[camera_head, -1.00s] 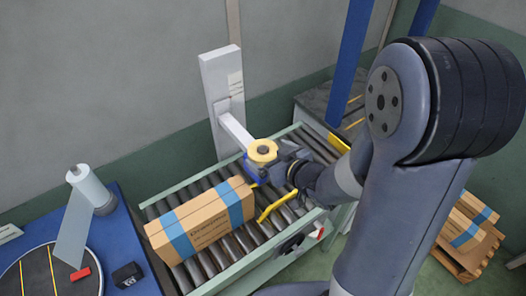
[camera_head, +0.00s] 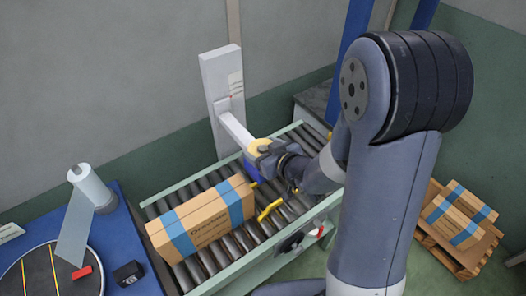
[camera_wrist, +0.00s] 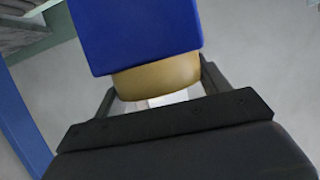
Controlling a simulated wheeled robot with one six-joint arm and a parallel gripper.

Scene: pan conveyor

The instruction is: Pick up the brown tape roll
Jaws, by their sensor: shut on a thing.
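A tan-brown roll, taken as the brown tape roll (camera_wrist: 158,76), sits between the two dark fingers of my gripper (camera_wrist: 158,88) in the wrist view. A blue block-like part (camera_wrist: 135,35) covers its upper side. In the head view the roll (camera_head: 256,145) looks yellowish, at the end of the white post's arm, with a blue part (camera_head: 251,167) just below it. My gripper (camera_head: 262,149) is shut on the roll and hides part of it. I cannot tell whether the roll and the blue part are joined.
A roller conveyor (camera_head: 171,190) carries a brown carton (camera_head: 205,217) with blue bands and a yellow curved item (camera_head: 270,209). A white post (camera_head: 221,90) stands behind it. A blue table (camera_head: 130,235) is at left; cartons on a pallet (camera_head: 447,254) stand at right.

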